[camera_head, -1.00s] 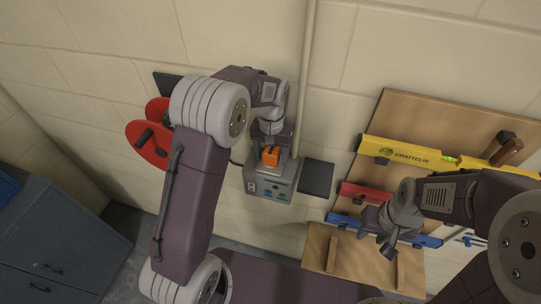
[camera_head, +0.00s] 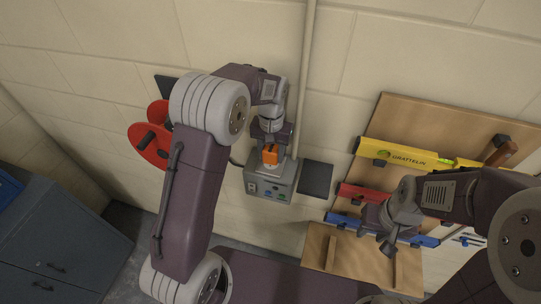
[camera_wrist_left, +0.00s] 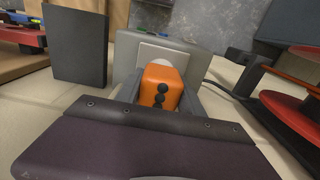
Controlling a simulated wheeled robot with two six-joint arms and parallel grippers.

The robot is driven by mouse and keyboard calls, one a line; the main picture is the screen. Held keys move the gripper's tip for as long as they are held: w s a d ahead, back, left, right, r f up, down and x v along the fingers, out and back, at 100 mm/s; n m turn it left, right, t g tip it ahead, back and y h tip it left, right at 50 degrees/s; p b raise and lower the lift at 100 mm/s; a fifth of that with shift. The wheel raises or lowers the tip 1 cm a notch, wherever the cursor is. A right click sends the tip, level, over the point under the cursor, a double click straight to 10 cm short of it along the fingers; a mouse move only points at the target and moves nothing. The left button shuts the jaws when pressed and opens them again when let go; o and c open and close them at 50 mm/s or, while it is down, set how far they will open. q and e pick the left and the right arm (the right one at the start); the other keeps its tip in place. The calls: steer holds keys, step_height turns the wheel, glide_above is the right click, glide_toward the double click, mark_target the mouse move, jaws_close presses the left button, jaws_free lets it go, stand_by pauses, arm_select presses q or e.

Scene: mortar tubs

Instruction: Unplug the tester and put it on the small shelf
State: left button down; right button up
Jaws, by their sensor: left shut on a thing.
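The orange tester (camera_head: 270,155) is at the top of the grey socket box (camera_head: 283,184) on the wall. In the left wrist view the tester (camera_wrist_left: 161,87) shows dark round dots and sits in front of a pale socket face (camera_wrist_left: 157,53). I cannot tell whether its pins are still in the socket. My left gripper (camera_head: 271,148) is shut on the tester, a finger on each side. A dark flat plate (camera_head: 316,180), possibly the small shelf, is right of the box. My right gripper (camera_head: 385,240) hangs near the blue level; its jaw opening is unclear.
A wooden board (camera_head: 440,120) at the right carries a yellow level (camera_head: 400,153), a red one (camera_head: 362,192) and a blue one (camera_head: 345,219). A red cable reel (camera_head: 150,142) is left of my left arm. Grey cabinets (camera_head: 60,240) stand at lower left.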

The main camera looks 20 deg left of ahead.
mark_target(271, 148)
arm_select(q)
steer(key=shift+r+p, duration=1.95)
steer(key=shift+r, duration=0.2)
